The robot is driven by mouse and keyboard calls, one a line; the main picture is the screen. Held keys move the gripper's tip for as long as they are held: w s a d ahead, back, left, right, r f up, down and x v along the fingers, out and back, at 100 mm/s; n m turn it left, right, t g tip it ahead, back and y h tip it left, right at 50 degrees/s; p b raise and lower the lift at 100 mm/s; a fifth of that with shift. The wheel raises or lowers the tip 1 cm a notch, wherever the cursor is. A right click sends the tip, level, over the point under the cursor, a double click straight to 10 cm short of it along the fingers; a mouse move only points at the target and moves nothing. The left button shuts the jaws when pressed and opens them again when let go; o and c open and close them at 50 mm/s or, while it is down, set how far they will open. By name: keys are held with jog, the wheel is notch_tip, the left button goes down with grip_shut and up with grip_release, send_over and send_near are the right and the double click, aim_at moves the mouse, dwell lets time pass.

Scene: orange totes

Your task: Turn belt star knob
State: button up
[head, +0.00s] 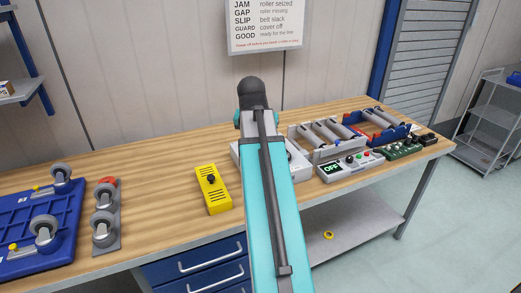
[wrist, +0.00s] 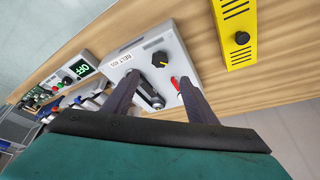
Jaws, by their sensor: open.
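A pale box labelled BELT (wrist: 118,74) lies on the bench in the wrist view. A dark lobed knob with a yellow mark (wrist: 160,59) sits on it, and a red lever (wrist: 174,82) is beside the knob. My gripper (wrist: 158,77) is open, its two fingers spread over the box. The knob appears beyond the fingertips, between their lines, and nothing is held. In the head view my arm hides most of the box (head: 298,163), and the knob and fingers are hidden.
A yellow box with a black knob (head: 211,179) stands left of the arm; it also shows in the wrist view (wrist: 238,20). A control box with an OFF display (head: 349,166) and roller units (head: 325,134) stand right. Caster parts (head: 105,216) and a blue base (head: 30,225) lie left.

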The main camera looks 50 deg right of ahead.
jog(key=shift+s+a+r, duration=0.15)
jog(key=shift+r, duration=0.3)
dwell(0.5)
